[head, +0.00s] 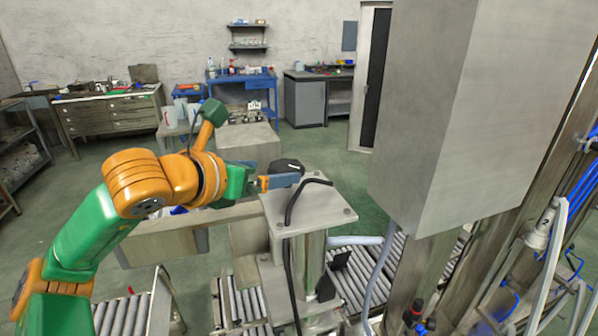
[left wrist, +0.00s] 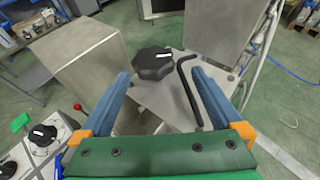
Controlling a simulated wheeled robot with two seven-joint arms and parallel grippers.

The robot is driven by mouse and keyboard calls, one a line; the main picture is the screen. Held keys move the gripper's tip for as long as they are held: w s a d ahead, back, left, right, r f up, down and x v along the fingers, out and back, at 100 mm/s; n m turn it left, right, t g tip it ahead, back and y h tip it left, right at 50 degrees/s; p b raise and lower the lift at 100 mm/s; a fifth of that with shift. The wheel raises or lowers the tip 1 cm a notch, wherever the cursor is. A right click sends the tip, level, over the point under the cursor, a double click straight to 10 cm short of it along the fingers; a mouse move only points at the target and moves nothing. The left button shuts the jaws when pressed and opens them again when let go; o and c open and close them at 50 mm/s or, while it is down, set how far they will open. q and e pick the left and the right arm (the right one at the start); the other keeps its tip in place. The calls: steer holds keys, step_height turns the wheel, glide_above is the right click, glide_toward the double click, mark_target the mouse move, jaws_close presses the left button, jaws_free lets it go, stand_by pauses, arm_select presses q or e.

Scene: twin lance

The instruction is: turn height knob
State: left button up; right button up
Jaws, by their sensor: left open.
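The black lobed knob (head: 287,165) with a white mark on top sits by the metal top plate (head: 338,214) of a post. In the left wrist view, the knob (left wrist: 153,63) shows ahead of and between my two blue fingertips. My left gripper (head: 284,180) is open and empty, close beside the knob in the head view; its fingers partly cover the knob there. In the left wrist view the gripper (left wrist: 160,78) has a wide gap between its fingers. I cannot tell whether a finger touches the knob. My right gripper is not in view.
A black bent cable (head: 292,205) runs over the plate, close to the right finger in the left wrist view. A large grey box (head: 470,100) hangs at the right. Roller conveyors (head: 365,275) lie below. Another black knob (left wrist: 42,135) sits on a panel at lower left.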

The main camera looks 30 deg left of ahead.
mark_target(286, 165)
arm_select(q)
steer(key=shift+w+a+y+p, duration=0.2)
steer(key=shift+w+y, duration=0.05)
steer(key=shift+w, duration=0.4)
steer(key=shift+w+a+y+p, duration=0.2)
steer(key=shift+w+y, duration=0.05)
steer(key=shift+w, duration=0.35)
steer(key=p+x, duration=0.2)
steer(key=x, duration=0.2)
steer(key=shift+w+p, duration=0.2)
steer(key=shift+p, duration=0.15)
steer(key=shift+w+a+f, duration=0.1)
steer(key=shift+w+f, duration=0.45)
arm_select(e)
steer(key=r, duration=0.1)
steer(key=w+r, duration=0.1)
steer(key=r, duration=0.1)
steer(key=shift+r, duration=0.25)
